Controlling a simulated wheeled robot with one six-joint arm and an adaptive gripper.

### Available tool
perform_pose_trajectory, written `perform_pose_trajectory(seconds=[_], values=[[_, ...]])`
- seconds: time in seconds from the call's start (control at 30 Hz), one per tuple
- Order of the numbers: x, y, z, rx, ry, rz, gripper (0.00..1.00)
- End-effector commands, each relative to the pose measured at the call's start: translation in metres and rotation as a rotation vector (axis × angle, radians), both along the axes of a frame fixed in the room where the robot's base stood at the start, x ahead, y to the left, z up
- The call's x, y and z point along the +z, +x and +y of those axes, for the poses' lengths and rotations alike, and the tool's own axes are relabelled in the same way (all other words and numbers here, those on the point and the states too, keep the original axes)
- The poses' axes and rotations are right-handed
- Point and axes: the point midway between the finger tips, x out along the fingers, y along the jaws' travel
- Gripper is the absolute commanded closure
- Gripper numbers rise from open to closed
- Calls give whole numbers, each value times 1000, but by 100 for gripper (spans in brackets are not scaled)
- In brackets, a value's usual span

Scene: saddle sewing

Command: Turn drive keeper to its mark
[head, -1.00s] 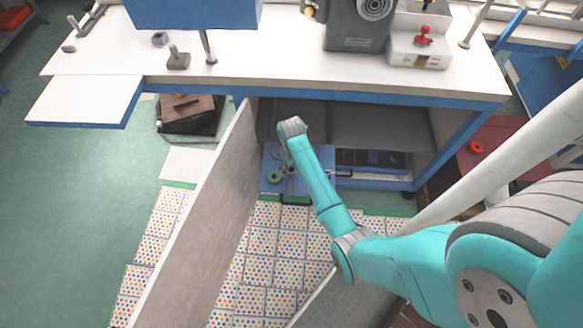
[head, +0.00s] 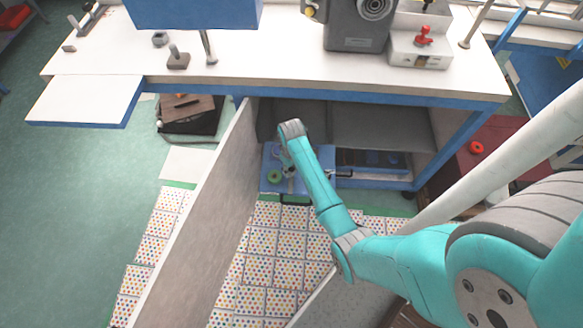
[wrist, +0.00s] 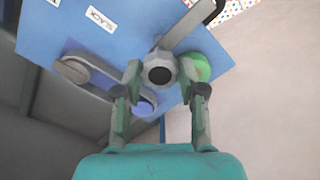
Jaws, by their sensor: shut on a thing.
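A grey round hub with a dark centre (wrist: 160,73) and a flat grey bar (wrist: 190,25) sits on a blue panel (wrist: 50,30) in the wrist view; I take it to be the drive keeper. The bar points up and right. My gripper (wrist: 159,68) is shut on the hub, one finger on each side. A label reading "SLACK" (wrist: 101,19) is on the panel, up and left of the hub.
A green knob (wrist: 200,67) is close beside the right finger. A grey belt loop (wrist: 90,73) and a blue disc (wrist: 142,105) lie left and below the hub. A black handle (wrist: 213,11) is at the panel's edge. In the head view an open door (head: 205,200) stands left of my arm.

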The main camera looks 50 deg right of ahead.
Motion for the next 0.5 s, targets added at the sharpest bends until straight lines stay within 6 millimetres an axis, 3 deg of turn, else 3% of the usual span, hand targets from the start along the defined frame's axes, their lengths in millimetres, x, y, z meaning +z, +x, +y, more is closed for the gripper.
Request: perform_pose_trajectory(seconds=[0.27,0.5], values=[[-1,0,0,-114,0,0,100],[-1,0,0,-315,0,1,100]])
